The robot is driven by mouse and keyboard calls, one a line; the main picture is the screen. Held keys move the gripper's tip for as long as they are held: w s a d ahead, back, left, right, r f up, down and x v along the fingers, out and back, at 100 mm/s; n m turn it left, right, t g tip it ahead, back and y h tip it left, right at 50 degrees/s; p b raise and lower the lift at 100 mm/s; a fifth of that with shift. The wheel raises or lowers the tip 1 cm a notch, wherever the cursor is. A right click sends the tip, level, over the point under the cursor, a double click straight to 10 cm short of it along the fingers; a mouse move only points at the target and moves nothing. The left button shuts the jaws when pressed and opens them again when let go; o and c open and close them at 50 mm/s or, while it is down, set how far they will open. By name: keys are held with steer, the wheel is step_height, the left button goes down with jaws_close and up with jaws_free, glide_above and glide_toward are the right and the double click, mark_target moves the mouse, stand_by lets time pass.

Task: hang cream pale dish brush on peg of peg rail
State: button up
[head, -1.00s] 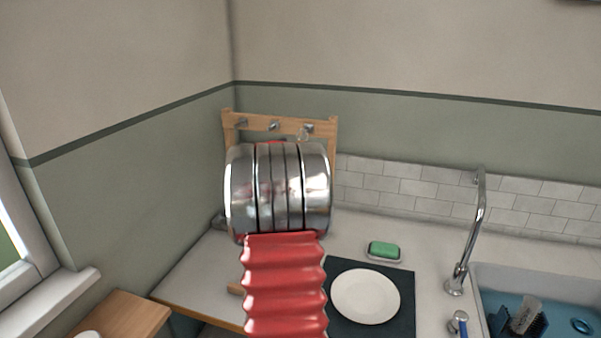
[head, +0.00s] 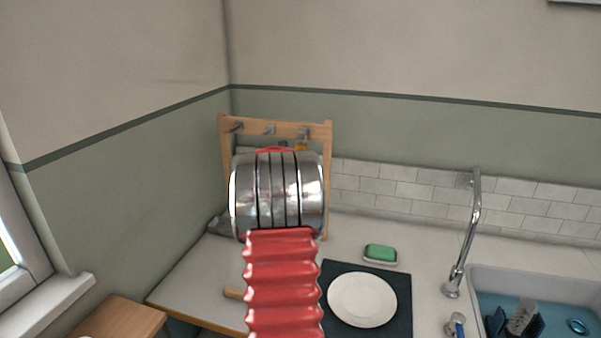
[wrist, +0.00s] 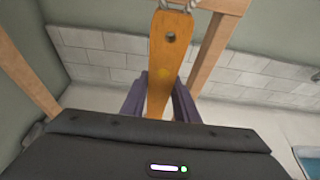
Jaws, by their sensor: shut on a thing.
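The wooden peg rail (head: 285,127) stands at the back corner of the counter with three grey pegs. The right peg (head: 303,133) shows above my arm. The brush's orange-tan handle (wrist: 165,55), with a hole near its end, points up in the wrist view. My gripper (wrist: 158,97) is shut on this handle, with a dark finger on each side. The handle's upper end is close to grey metal at the rail; I cannot tell whether it hangs on the peg. A bit of the handle (head: 301,145) shows just below the right peg. The brush head is hidden.
A white plate (head: 362,299) on a dark mat (head: 395,328) and a green sponge (head: 380,251) on a dish lie right of my arm. The tap (head: 468,235) and sink (head: 545,278) are further right. A tiled wall (head: 400,190) is behind.

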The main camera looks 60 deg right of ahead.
stand_by(0.4)
steer(key=o, duration=1.2)
steer(key=shift+o, duration=0.2)
steer(key=shift+a+r, duration=0.1)
steer(key=shift+a, duration=0.05)
steer(key=shift+s+a+r, duration=0.1)
steer(key=shift+a+r, duration=0.05)
steer(key=shift+a, duration=0.2)
steer(key=shift+a+r, duration=0.1)
steer(key=shift+a, duration=0.25)
steer(key=shift+s+a+r, duration=0.1)
steer(key=shift+a+r, duration=0.05)
steer(key=shift+a, duration=0.15)
steer(key=shift+a+r, duration=0.1)
steer(key=shift+a, duration=0.25)
steer(key=shift+s+a+r, duration=0.1)
steer(key=shift+a+r, duration=0.05)
steer(key=shift+a, duration=0.15)
